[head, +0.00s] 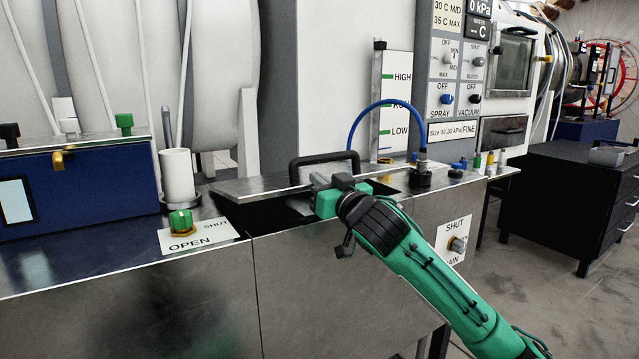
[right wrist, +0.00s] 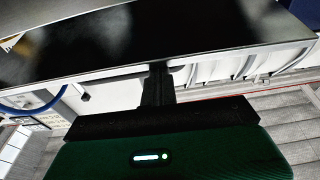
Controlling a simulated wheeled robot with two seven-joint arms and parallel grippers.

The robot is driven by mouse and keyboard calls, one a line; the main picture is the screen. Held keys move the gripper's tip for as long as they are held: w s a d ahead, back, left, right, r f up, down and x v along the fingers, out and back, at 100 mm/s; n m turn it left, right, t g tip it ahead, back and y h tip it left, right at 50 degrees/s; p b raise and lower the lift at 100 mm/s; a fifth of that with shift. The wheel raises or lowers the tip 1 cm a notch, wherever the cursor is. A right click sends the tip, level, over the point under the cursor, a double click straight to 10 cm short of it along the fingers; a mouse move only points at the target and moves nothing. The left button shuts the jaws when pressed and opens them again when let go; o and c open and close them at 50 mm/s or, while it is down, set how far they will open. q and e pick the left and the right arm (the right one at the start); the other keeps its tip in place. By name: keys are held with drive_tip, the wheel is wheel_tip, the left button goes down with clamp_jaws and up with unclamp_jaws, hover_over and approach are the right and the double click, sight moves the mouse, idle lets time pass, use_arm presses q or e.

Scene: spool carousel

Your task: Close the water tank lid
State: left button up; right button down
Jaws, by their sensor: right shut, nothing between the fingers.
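The water tank lid (head: 262,186) is a flat grey metal plate with a black handle (head: 323,157). In the head view it lies tilted a little above a dark opening (head: 262,215) in the metal counter, so a gap shows at its front. My right gripper (head: 318,188) is shut and empty at the lid's front edge, below the handle; whether it touches the lid I cannot tell. The right wrist view shows a dark plate with a bright edge (right wrist: 200,66) just beyond the shut fingers (right wrist: 157,82). My left gripper is not in view.
A blue hose (head: 368,112) arches to a black fitting (head: 421,178) right of the lid. A white cylinder (head: 177,177) and a green valve knob (head: 180,219) stand to the left. A level gauge (head: 395,95) rises behind. A black cabinet (head: 560,190) stands on the right.

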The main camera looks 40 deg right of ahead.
drive_tip(key=shift+s+f+t+b, duration=0.2)
drive_tip(key=shift+f+t+b, duration=0.3)
drive_tip(key=shift+f+b, duration=0.85)
